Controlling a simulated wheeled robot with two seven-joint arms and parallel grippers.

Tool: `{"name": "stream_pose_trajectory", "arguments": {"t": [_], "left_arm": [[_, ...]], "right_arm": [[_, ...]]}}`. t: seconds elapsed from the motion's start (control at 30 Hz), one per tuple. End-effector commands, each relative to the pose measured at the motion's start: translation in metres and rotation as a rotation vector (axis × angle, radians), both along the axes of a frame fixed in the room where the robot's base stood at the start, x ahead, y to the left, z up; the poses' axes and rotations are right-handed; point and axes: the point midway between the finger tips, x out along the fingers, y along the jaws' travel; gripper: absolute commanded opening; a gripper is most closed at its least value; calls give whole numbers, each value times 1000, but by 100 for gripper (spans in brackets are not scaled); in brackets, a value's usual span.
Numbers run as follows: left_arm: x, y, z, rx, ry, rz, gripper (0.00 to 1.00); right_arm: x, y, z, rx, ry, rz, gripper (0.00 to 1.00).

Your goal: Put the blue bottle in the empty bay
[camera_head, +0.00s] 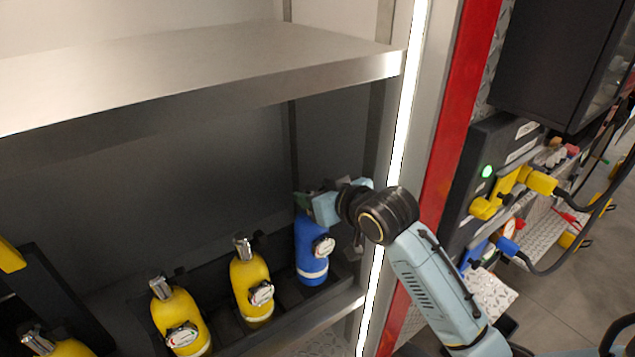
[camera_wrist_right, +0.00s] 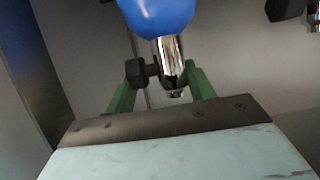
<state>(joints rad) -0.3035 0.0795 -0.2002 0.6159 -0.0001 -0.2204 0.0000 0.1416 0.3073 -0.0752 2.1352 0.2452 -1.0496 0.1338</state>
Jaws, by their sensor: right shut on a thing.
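The blue bottle (camera_head: 311,252) stands upright at the right end of the row in the lower compartment, with a white band near its base and a gauge at its shoulder. My right gripper (camera_head: 306,203) reaches in from the right and is shut on the bottle's neck. In the right wrist view the blue bottle (camera_wrist_right: 158,14) shows at the top, its chrome neck (camera_wrist_right: 168,62) between the green fingers of my right gripper (camera_wrist_right: 160,88). The bottle's base is at the rack; whether it touches the bottom of the bay cannot be told. My left gripper is not in view.
Yellow bottles (camera_head: 251,285) (camera_head: 181,318) stand in the bays to the left of the blue one. A metal shelf (camera_head: 220,62) hangs above the compartment. A bright-lit door post (camera_head: 399,150) is close to my right arm. A panel with yellow plugs (camera_head: 497,195) is farther right.

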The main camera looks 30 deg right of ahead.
Motion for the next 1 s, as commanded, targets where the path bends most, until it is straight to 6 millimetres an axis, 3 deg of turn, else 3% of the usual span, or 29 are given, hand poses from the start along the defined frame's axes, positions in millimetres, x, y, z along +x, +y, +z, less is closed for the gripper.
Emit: {"name": "stream_pose_trajectory", "arguments": {"t": [0.3, 0.73, 0.77, 0.9, 1.0], "left_arm": [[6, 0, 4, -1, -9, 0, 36], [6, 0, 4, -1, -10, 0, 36], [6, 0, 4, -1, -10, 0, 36], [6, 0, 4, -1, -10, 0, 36], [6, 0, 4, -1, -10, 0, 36]], "right_arm": [[0, 0, -29, 2, -11, 0, 0], [1, 0, -34, 1, -12, 0, 0], [0, 0, -39, -1, 1, 0, 56], [0, 0, -38, -1, 1, 0, 75], [0, 0, -38, -1, 1, 0, 76]]}}
